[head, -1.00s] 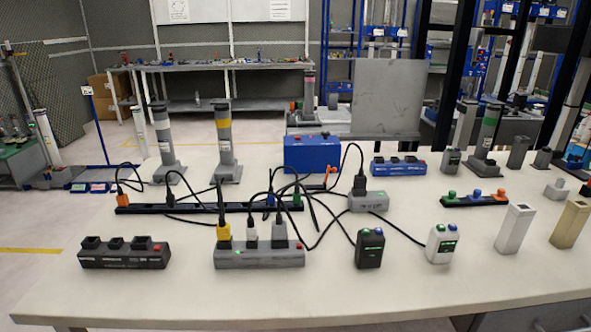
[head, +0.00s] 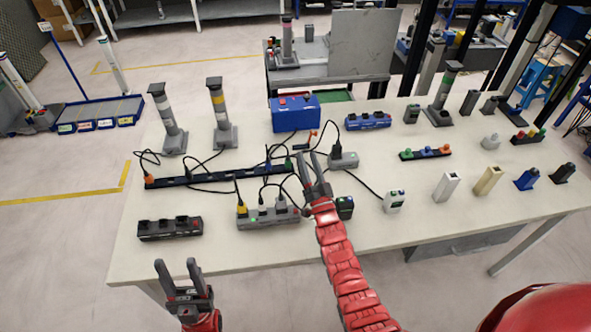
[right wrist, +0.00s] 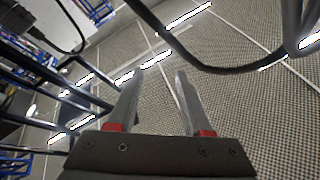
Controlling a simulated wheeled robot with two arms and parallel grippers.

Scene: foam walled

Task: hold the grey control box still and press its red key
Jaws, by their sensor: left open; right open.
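My right gripper (head: 308,163) is open and empty over the table's middle, left of the box, near the cables. Its two fingers also show apart in the right wrist view (right wrist: 158,90), with nothing between them. My left gripper (head: 177,268) is open and empty in front of the table's near left edge.
A black strip (head: 170,228), a grey power strip (head: 266,219) and a blue case (head: 295,112) stand around tangled cables. A black control box (head: 345,208) is beside my right arm, a white one (head: 394,201) further right.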

